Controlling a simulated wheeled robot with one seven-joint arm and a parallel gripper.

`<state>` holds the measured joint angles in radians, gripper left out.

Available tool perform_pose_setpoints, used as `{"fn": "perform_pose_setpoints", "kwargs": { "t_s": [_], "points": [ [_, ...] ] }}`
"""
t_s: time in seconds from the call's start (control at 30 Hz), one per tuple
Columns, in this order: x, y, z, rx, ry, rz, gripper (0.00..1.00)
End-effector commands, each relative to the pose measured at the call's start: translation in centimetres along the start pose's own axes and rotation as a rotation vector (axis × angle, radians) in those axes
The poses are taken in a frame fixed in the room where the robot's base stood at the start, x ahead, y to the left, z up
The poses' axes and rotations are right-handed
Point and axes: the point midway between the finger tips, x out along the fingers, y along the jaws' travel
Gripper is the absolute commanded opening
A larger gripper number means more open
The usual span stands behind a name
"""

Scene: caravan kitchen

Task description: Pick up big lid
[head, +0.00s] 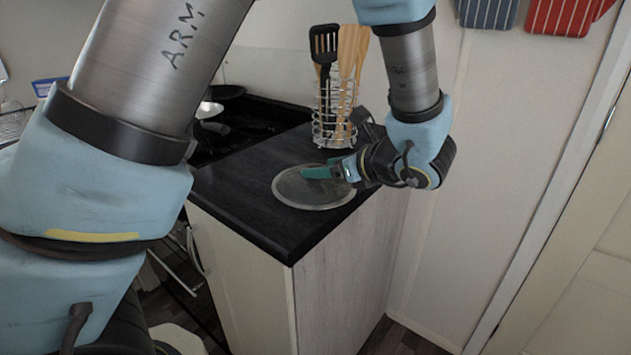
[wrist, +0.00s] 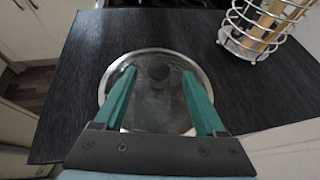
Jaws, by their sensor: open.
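The big lid (head: 300,192) is a round glass lid with a metal rim, lying flat on the dark countertop. In the wrist view the lid (wrist: 150,115) shows its dark round knob (wrist: 158,72) near the far part of the glass. My gripper (head: 305,172) is over the lid, with its green fingers reaching in from the right in the head view. In the wrist view my gripper (wrist: 158,80) is open, its two fingers apart with the knob seen between their tips. Nothing is held. Part of the near rim is hidden behind the gripper.
A wire utensil holder (head: 335,115) with a black spatula and wooden utensils stands behind the lid; its base shows at the upper right in the wrist view (wrist: 240,45). The stove (head: 235,125) is to the left. The countertop (head: 235,195) left of the lid is bare.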

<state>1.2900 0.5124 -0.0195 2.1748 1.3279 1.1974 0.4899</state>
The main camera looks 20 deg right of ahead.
Motion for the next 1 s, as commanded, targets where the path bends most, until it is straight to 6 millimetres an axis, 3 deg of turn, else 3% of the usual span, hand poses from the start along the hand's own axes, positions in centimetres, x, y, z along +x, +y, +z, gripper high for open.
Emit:
{"fn": "perform_pose_setpoints", "kwargs": {
  "t_s": [0.2,0.5,1.0],
  "points": [
    [3.0,0.1,0.1,0.001,0.0,0.003,0.73],
    [3.6,0.0,-0.1,-0.001,0.0,0.001,0.73],
    [3.5,0.0,0.0,-0.001,0.0,0.001,0.18]
  ]
}}
